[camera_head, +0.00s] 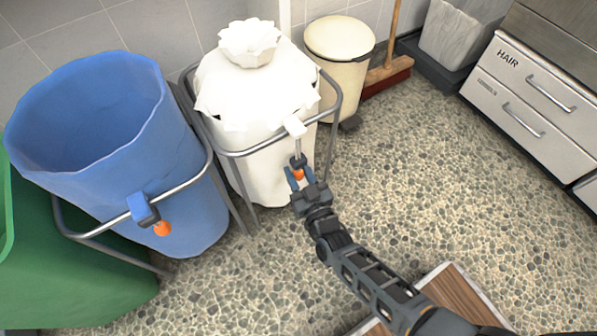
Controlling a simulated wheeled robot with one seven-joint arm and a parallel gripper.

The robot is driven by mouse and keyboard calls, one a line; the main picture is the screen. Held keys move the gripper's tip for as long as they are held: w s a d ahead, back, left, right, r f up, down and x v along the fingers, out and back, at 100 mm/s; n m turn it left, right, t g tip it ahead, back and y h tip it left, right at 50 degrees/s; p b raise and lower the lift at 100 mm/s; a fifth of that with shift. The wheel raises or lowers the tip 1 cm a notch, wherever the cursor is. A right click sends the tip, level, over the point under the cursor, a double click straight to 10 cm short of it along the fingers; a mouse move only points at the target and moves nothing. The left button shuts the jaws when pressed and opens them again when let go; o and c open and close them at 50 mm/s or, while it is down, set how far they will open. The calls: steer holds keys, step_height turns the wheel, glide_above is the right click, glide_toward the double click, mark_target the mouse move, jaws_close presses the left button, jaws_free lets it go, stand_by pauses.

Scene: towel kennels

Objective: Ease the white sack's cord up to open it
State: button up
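The white sack (262,98) hangs in a grey metal frame left of centre, its top gathered into a ruffled tuft (249,43). A white cord lock (295,127) sits at the frame's front rail. From it a thin pale cord (297,146) runs straight down to a dark piece and an orange pull (298,174). My gripper (300,172) is at this lower end, with one blue finger on each side of the orange pull. I cannot tell whether the fingers press on it or only surround it.
An open blue sack (100,172) with its own cord lock stands left in a frame, beside a green one (70,270). A cream bin (340,85), a broom (387,77) and a drawer cabinet (535,105) stand behind and right. The pebbled floor between is clear.

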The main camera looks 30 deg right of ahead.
mark_target(292, 141)
jaws_close()
step_height(292, 141, up, 9)
steer(key=p, duration=0.7)
steer(key=shift+r+p, duration=0.35)
steer(key=shift+p, duration=0.1)
steer(key=shift+o, duration=1)
jaws_free()
steer(key=shift+r, duration=0.15)
steer(key=o, duration=0.3)
steer(key=shift+f, duration=0.2)
